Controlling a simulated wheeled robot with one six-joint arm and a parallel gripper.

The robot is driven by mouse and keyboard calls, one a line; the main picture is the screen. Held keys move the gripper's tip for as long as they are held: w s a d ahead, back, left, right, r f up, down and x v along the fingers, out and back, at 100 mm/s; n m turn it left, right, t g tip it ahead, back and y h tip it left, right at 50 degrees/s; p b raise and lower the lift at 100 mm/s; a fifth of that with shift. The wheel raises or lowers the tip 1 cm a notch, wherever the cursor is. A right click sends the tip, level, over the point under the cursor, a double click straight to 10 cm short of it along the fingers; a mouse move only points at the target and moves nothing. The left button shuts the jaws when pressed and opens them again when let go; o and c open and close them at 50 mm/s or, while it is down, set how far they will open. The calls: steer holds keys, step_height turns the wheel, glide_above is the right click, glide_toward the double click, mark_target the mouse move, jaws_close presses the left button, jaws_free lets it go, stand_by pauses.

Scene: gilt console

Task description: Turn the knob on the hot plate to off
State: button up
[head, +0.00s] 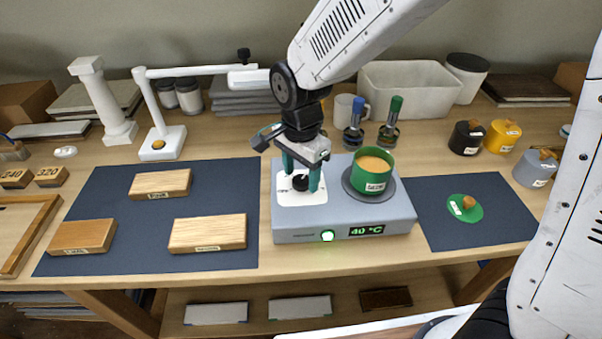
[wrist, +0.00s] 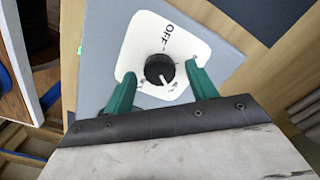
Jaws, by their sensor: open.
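The hot plate (head: 343,215) is a grey box on the bench in the head view, with a lit green light and a display reading 40 °C. A green pot (head: 373,170) of tan contents stands on its round heating plate. The black knob (wrist: 159,69) sits on a white dial panel (wrist: 137,50) marked OFF. Its white pointer line points away from the OFF mark, toward the lower right in the wrist view. My gripper (head: 301,184) is above the dial, open, with its green fingertips (wrist: 162,80) on either side of the knob. I cannot tell whether they touch it.
Wooden blocks (head: 207,232) lie on a dark mat left of the hot plate. A green lid (head: 465,208) lies on a mat to the right.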

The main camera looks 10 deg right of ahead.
steer(key=shift+f, duration=0.35)
steer(key=c, duration=1)
